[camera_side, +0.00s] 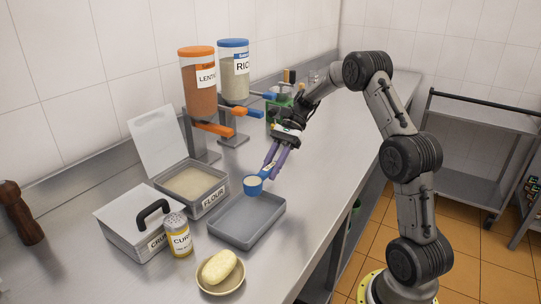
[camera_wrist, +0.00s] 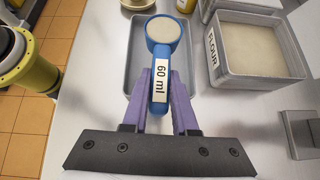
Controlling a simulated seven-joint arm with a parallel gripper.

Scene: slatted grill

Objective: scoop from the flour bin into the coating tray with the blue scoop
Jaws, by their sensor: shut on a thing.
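My gripper (camera_wrist: 160,88) is shut on the handle of the blue scoop (camera_side: 253,187), which is labelled "60 ml" in the wrist view (camera_wrist: 163,40). The scoop's cup is level and full of pale flour. In the side view the cup is above the far left part of the grey coating tray (camera_side: 240,238), which looks empty. The flour bin (camera_side: 207,203) stands open just left of the tray, its lid (camera_side: 157,143) tilted up behind it, with pale flour inside. The bin also shows at the upper right of the wrist view (camera_wrist: 255,85).
A closed bin with a black handle (camera_side: 122,214), a yellow-labelled shaker (camera_side: 179,240) and a bowl holding a pale yellow lump (camera_side: 221,286) stand near the tray. Lentil (camera_side: 198,95) and rice (camera_side: 234,85) dispensers stand behind. The counter right of the tray is clear.

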